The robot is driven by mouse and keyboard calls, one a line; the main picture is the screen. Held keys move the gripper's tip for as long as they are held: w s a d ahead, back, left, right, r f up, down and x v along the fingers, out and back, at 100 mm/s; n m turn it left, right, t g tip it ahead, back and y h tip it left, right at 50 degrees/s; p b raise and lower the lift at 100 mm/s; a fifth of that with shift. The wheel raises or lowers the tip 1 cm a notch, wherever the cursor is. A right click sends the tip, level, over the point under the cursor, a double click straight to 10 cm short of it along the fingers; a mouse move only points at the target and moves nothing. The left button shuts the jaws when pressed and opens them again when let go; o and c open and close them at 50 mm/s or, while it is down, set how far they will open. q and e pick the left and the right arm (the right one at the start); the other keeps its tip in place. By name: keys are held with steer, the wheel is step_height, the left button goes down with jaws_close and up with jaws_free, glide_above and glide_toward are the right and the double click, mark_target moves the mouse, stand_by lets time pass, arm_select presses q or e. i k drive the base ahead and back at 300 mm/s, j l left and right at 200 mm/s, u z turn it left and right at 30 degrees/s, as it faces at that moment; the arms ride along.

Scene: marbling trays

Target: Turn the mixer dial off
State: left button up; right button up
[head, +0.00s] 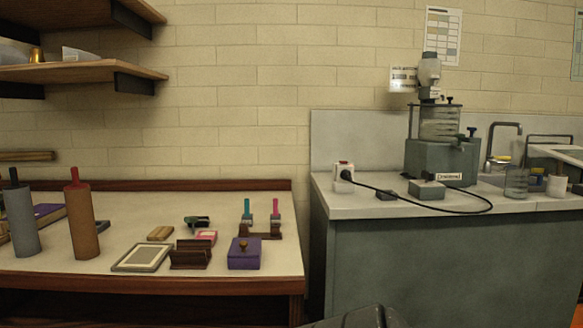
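The mixer (441,155) stands on the grey counter at the right. It has a grey-green base, a clear ribbed vessel (439,124) and a pale motor head (429,72) on top. Neither of my grippers is in view.
A black cable (463,212) runs along the counter (360,207) from a white socket box (343,172). A grey box (427,189) lies before the mixer. A sink tap and cups stand to its right. The left table (110,262) holds rollers, a frame and a purple box (244,256).

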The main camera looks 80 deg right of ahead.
mark_target(429, 177)
steer(key=z, duration=3.35)
steer(key=i+l, duration=0.2)
